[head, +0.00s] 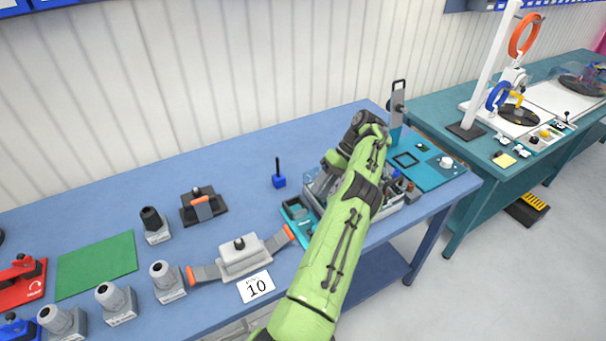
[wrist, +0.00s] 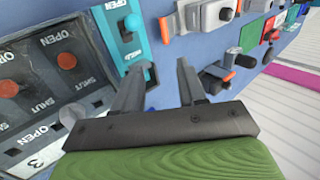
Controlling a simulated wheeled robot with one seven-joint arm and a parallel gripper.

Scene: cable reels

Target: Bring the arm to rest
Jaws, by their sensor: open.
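My green arm (head: 338,235) reaches from the bottom of the head view across the blue table, bent at its far end over a grey unit. My gripper (wrist: 158,78) shows in the wrist view with its two dark fingers apart. Nothing is seen held between them; blue table top lies behind the gap. In the head view the fingers are mostly hidden by the arm. A grey panel (wrist: 45,85) with orange knobs and OPEN and SHUT labels is close on the left in the wrist view. A teal fixture (wrist: 118,40) lies just beyond the left finger.
The blue table (head: 235,170) holds a grey clamp block (head: 243,257), a dark fixture (head: 203,206), a small blue post (head: 279,178), a green mat (head: 97,264) and several grey cylinders on the left. A teal board (head: 428,168) lies right of the arm. The table's back middle is clear.

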